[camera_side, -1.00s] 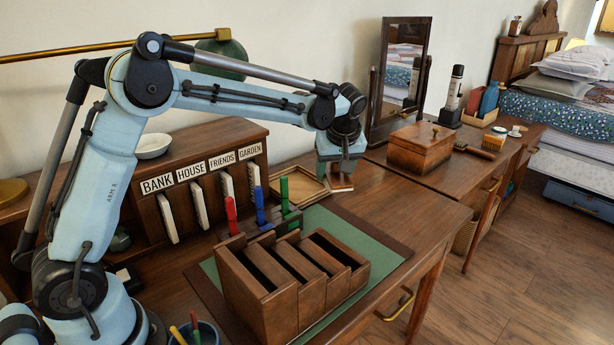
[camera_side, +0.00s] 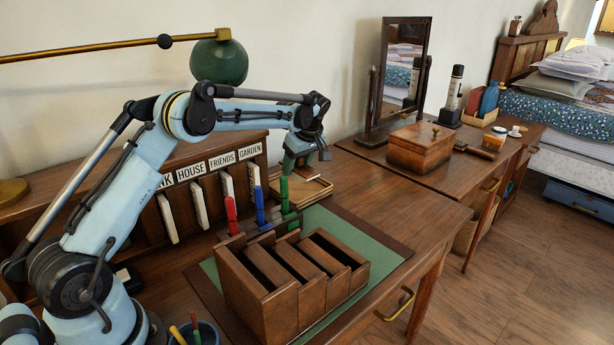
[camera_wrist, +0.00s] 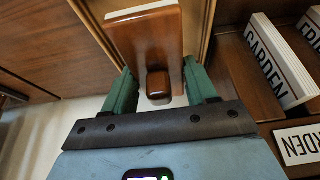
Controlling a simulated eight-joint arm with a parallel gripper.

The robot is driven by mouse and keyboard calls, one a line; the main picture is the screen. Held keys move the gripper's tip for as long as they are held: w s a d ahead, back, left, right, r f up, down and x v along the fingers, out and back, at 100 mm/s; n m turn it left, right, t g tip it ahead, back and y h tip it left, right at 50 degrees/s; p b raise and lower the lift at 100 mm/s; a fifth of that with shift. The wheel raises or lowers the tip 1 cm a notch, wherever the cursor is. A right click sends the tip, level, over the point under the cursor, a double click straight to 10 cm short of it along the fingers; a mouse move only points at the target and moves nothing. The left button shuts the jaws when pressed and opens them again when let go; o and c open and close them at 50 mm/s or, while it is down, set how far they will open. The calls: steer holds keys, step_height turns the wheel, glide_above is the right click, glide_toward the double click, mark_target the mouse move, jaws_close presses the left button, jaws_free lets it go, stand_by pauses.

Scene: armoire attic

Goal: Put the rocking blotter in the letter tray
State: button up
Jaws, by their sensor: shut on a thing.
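The rocking blotter (camera_wrist: 146,42) is a brown wooden block with a pale lower edge and a dark knob (camera_wrist: 158,84), seen close in the wrist view. My gripper (camera_wrist: 160,76) is shut on it, with its green fingers either side of the knob. In the side view my gripper (camera_side: 293,168) is at the back of the desk, over the left part of the letter tray (camera_side: 326,184). The tray is a shallow light-wood tray beside the pigeonhole rack. The blotter is mostly hidden there; whether it touches the tray cannot be told.
The labelled letter rack (camera_side: 215,178) stands just left of the tray. Red, blue and green upright pieces (camera_side: 261,205) and a slotted wooden organiser (camera_side: 290,280) stand in front. A wooden box (camera_side: 420,148) and mirror (camera_side: 396,80) are to the right. The desk right of the tray is clear.

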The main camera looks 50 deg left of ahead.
mark_target(295, 189)
steer(key=shift+w+a+f, duration=0.1)
steer(key=shift+a+f, duration=0.35)
steer(key=shift+a, duration=0.2)
steer(key=shift+f, duration=1.95)
steer(key=shift+f, duration=0.15)
steer(key=o, duration=1.2)
